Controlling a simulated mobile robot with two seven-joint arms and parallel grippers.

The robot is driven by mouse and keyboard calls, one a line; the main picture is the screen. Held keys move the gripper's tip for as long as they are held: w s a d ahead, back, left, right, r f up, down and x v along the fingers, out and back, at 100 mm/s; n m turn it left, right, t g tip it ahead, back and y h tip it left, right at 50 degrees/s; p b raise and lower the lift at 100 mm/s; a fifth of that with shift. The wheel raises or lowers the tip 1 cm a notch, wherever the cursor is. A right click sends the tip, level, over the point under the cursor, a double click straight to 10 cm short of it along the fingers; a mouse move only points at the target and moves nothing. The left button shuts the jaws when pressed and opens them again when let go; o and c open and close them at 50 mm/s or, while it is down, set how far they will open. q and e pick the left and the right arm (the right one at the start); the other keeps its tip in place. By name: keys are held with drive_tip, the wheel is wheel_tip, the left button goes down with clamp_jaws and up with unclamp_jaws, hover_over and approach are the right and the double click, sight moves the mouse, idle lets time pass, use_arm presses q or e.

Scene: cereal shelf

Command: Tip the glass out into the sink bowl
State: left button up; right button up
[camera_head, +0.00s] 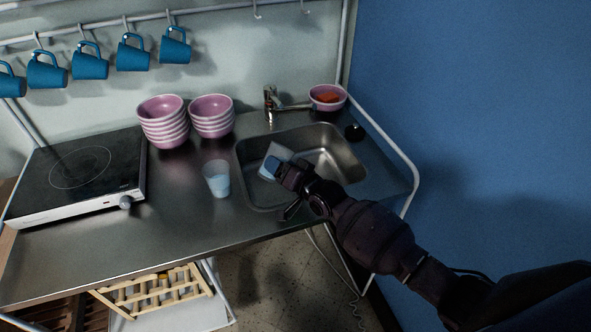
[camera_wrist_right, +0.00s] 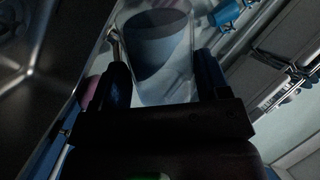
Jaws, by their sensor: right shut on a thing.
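My right gripper (camera_head: 279,166) is shut on a clear glass (camera_head: 273,154) and holds it over the left part of the sink bowl (camera_head: 330,150). The held glass looks tilted in the head view. In the right wrist view the glass (camera_wrist_right: 160,85) sits between the two fingers (camera_wrist_right: 162,76). A bluish-grey content seems to show inside it; how much is unclear. No stream is visible below the glass. A second light-blue glass (camera_head: 217,180) stands upright on the counter left of the sink. My left gripper is not in view.
Pink striped bowl stacks (camera_head: 163,122) stand behind. The faucet (camera_head: 284,105) reaches over the sink's back, beside a pink bowl (camera_head: 327,98) with red contents. A hob (camera_head: 75,175) is at left; blue mugs (camera_head: 133,53) hang above. The counter front (camera_head: 165,225) is clear.

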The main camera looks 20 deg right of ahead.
use_arm(q)
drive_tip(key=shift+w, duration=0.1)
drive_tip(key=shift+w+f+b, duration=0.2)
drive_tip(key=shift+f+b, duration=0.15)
drive_tip(key=shift+b, duration=0.35)
use_arm(e)
drive_tip(key=shift+f+m, duration=0.4)
drive_tip(key=shift+m, duration=0.6)
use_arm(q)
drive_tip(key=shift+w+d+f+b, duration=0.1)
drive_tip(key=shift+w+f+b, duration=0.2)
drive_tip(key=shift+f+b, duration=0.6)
use_arm(e)
drive_tip(key=shift+w+d+f+m+g, duration=0.15)
drive_tip(key=shift+f+m, duration=0.15)
drive_tip(key=shift+m, duration=0.35)
drive_tip(key=shift+s+d+f+m+g, duration=0.15)
drive_tip(key=shift+f+m, duration=0.1)
drive_tip(key=shift+m, duration=0.4)
use_arm(q)
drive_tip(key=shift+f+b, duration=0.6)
drive_tip(key=shift+b, duration=0.35)
use_arm(e)
drive_tip(key=shift+w+d+f+m+y, duration=0.35)
drive_tip(key=shift+w+d+m+y, duration=0.15)
drive_tip(key=shift+m, duration=0.2)
drive_tip(key=shift+w+d+r+m, duration=0.1)
drive_tip(key=shift+d+r+m, duration=0.3)
drive_tip(key=shift+m, duration=0.5)
